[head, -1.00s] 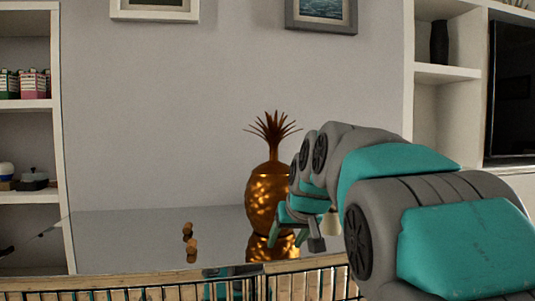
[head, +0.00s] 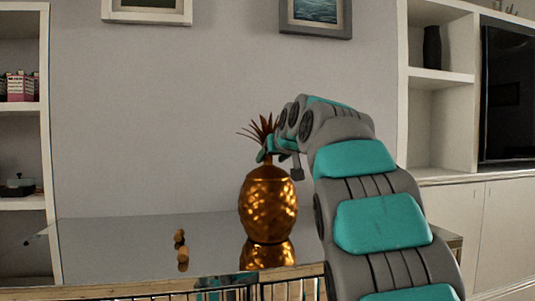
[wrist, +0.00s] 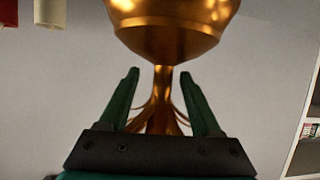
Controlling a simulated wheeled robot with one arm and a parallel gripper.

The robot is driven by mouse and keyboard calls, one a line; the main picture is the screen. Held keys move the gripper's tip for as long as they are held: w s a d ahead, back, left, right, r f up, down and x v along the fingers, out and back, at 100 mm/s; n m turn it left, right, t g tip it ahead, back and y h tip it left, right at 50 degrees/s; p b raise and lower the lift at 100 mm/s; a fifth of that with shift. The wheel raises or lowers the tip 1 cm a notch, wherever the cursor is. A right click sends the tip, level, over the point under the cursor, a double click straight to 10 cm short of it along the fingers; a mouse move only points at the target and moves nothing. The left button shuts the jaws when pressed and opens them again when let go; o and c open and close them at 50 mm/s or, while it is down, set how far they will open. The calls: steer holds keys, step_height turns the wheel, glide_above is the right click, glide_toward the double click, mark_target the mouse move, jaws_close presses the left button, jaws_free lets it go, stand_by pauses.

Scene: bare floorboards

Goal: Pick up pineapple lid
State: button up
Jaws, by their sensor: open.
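The golden pineapple jar (head: 268,210) stands upright on a glossy table. Its lid (head: 257,130) has a crown of brown spiky leaves and sits on top. My gripper (wrist: 159,74) is open, one green finger on each side of the stem and leaves. I see gaps at the fingertips.
Shelves (head: 22,107) rise at the left and a white cabinet (head: 440,125) at the right. Red and white cylinders show at the wrist view's upper left. The table's left part is mostly clear.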

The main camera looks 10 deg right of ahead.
mark_target(265, 165)
steer(key=x, duration=0.5)
steer(key=shift+w+a+f+p, duration=0.2)
steer(key=shift+w+f+p, duration=0.05)
steer(key=shift+f+p, duration=0.05)
jaws_close()
steer(key=shift+f, duration=0.1)
stand_by(0.4)
